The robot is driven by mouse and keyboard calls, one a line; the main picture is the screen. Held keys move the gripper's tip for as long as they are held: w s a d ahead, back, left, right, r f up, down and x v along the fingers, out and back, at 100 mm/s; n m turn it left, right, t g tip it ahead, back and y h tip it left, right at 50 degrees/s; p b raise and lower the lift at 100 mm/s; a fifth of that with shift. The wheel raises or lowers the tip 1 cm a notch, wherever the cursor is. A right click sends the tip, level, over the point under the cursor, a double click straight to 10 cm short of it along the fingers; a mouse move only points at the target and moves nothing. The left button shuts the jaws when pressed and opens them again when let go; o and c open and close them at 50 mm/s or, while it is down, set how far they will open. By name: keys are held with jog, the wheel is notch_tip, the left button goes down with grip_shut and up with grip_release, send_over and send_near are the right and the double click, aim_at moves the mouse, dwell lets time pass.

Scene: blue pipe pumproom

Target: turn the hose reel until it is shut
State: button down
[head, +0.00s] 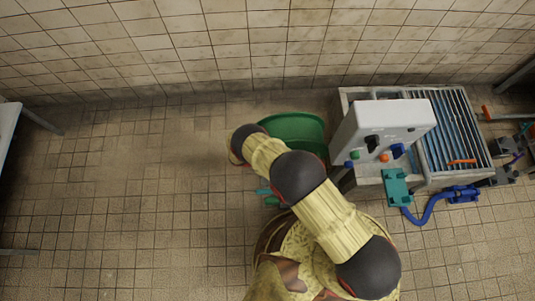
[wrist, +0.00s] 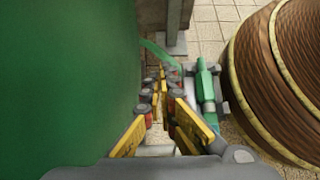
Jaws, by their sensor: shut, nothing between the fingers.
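A large green round body (head: 300,132), which looks like the hose reel, stands by the tiled wall in the head view, partly covered by my arm. In the wrist view a smooth green surface (wrist: 65,80) fills the left side, close beside my gripper (wrist: 161,78). My gripper's yellow fingers are shut and empty. A small green fitting with a grey base (wrist: 207,88) lies just right of the fingers. I cannot tell whether it belongs to the reel. The fingers are hidden in the head view, and contact with the green surface is unclear.
A white box (head: 385,125) with coloured knobs stands right of the green body, before a slatted grey bench (head: 450,125). A teal part (head: 397,187) and a blue hose (head: 430,208) are in front. The tiled floor at left is clear.

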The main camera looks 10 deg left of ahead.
jog(key=s+a+r, duration=0.1)
jog(key=s+a, duration=0.1)
jog(key=a, duration=0.5)
